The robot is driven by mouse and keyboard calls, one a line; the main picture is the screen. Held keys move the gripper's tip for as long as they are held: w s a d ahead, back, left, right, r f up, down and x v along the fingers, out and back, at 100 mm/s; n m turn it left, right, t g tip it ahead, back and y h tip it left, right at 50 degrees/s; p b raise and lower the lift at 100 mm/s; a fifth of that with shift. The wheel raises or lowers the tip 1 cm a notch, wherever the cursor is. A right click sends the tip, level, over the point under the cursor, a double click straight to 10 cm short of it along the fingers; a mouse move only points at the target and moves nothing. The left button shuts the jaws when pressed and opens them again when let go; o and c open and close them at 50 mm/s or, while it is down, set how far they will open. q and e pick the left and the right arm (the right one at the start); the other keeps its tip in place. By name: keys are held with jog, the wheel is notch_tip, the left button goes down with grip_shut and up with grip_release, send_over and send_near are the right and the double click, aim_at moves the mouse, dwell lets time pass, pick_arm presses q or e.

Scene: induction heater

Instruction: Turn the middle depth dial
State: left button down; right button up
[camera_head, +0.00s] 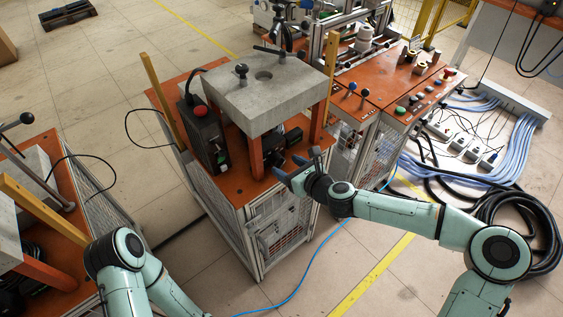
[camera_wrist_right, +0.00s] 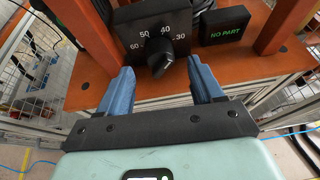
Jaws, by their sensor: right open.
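In the right wrist view, a black dial (camera_wrist_right: 160,58) sits on a dark plate (camera_wrist_right: 138,27) with white numbers from 60 to 30. The dial's grip is slanted; its exact setting is hard to read. My right gripper (camera_wrist_right: 160,82) is open, its two blue fingers on either side of the dial and apart from it. In the head view, my right gripper (camera_head: 299,168) is at the front edge of the middle orange-topped station (camera_head: 238,192), beside its dark devices. The dial is too small to make out there. My left arm shows at lower left, but its gripper does not.
A NO PART display (camera_wrist_right: 224,25) stands right of the dial plate. A grey block (camera_head: 265,90) on orange posts (camera_head: 256,158) overhangs the devices. A control station (camera_head: 385,85) stands to the right and another station (camera_head: 40,215) to the left. Cables (camera_head: 455,175) lie on the floor.

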aim_at(280, 162)
jog(key=shift+x, duration=1.95)
pick_arm(q)
jog(key=shift+w+r, duration=0.1)
jog(key=shift+r, duration=0.2)
